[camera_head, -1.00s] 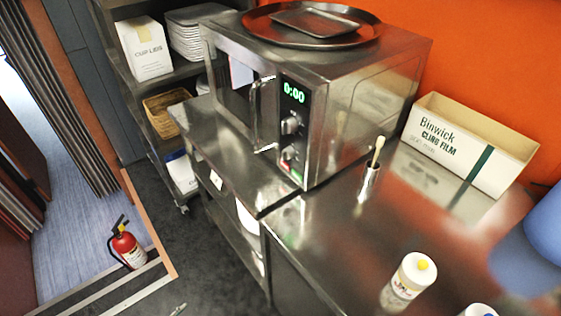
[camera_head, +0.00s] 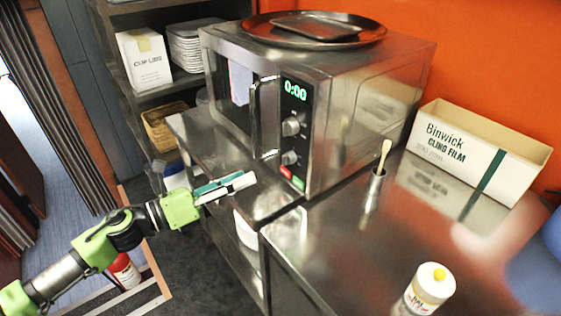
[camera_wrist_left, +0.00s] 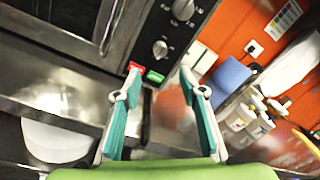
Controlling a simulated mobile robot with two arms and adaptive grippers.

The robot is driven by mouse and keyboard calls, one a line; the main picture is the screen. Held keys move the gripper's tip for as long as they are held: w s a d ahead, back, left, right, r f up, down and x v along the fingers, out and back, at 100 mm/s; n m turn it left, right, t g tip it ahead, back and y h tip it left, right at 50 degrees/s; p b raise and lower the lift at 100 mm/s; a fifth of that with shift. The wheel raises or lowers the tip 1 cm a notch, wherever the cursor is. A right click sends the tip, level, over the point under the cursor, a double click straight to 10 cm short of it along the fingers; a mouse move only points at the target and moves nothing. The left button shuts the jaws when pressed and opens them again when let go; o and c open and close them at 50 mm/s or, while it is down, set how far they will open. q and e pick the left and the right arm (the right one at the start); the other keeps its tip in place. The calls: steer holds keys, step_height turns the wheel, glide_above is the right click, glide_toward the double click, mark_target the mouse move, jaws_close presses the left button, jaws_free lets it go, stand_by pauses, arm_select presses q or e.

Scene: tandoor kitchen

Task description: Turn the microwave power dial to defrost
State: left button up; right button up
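The steel microwave (camera_head: 378,85) stands on a counter, its door and control panel facing left and front. Its green display reads 0:00. The panel has an upper dial (camera_head: 291,126) and a lower dial (camera_head: 289,158), above a red and a green button. Both dials also show in the left wrist view, the upper one (camera_wrist_left: 183,8) cut by the top edge, the lower one (camera_wrist_left: 160,48) whole. Their labels are too small to read. My left gripper (camera_head: 240,183) is open and empty, left of and below the panel, apart from it. In the wrist view, its teal-padded fingers (camera_wrist_left: 161,82) are spread below the buttons. My right gripper is out of view.
A brush stands in a small steel holder (camera_head: 372,190) right of the microwave. A cling film box (camera_head: 470,155) and a yellow-capped bottle (camera_head: 424,292) are on the right counter. Trays (camera_head: 315,28) lie on the microwave. A shelf rack (camera_head: 172,85) stands behind left.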

mark_target(288, 158)
arm_select(q)
steer(key=p+x, duration=0.2)
steer(key=x, duration=0.9)
steer(key=shift+w+d, duration=0.25)
steer(key=shift+d, duration=0.05)
jaws_close()
